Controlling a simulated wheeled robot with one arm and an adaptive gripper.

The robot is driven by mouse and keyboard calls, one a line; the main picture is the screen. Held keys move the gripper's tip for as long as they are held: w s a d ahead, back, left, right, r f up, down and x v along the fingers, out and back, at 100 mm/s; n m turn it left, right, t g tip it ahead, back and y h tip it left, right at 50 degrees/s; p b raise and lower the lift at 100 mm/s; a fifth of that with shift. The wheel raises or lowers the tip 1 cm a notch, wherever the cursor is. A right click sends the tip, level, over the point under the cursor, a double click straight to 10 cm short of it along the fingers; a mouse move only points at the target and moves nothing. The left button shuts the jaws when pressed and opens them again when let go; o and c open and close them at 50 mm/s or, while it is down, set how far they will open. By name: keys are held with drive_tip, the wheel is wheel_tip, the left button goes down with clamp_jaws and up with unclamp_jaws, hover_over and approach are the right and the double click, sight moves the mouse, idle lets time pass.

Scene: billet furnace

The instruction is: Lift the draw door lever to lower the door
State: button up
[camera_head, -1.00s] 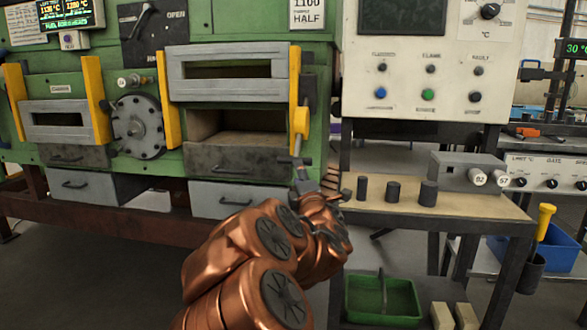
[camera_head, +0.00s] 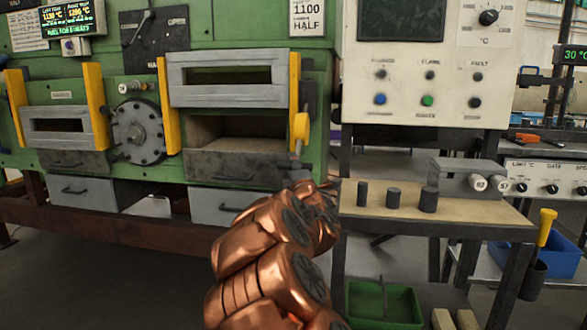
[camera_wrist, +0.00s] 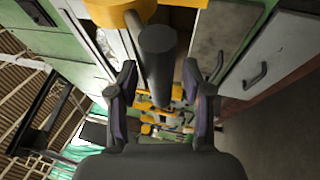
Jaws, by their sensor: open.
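The draw door (camera_head: 232,92), a grey slab between yellow guides, stands raised above a dark opening on the right part of the green furnace. Its lever has a yellow hub (camera_head: 301,126) beside the right guide, and its arm hangs down from there. In the wrist view the dark round lever handle (camera_wrist: 157,66) points toward the camera, between my gripper's (camera_wrist: 160,84) two spread fingers. The fingers stand on either side of it with visible gaps; I cannot tell whether the handle's near end touches anything. In the head view my arm mostly hides my gripper.
A bench (camera_head: 450,216) with dark cylinders (camera_head: 394,197) and a grey box stands close on the right of my arm, a green tray (camera_head: 383,304) below it. Grey drawers (camera_head: 83,190) with handles sit under the furnace openings. A control panel (camera_head: 428,85) rises behind the bench.

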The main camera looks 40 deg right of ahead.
drive_tip(key=shift+f, duration=0.1)
drive_tip(key=c, duration=0.9)
clamp_jaws()
drive_tip(key=shift+f, duration=0.1)
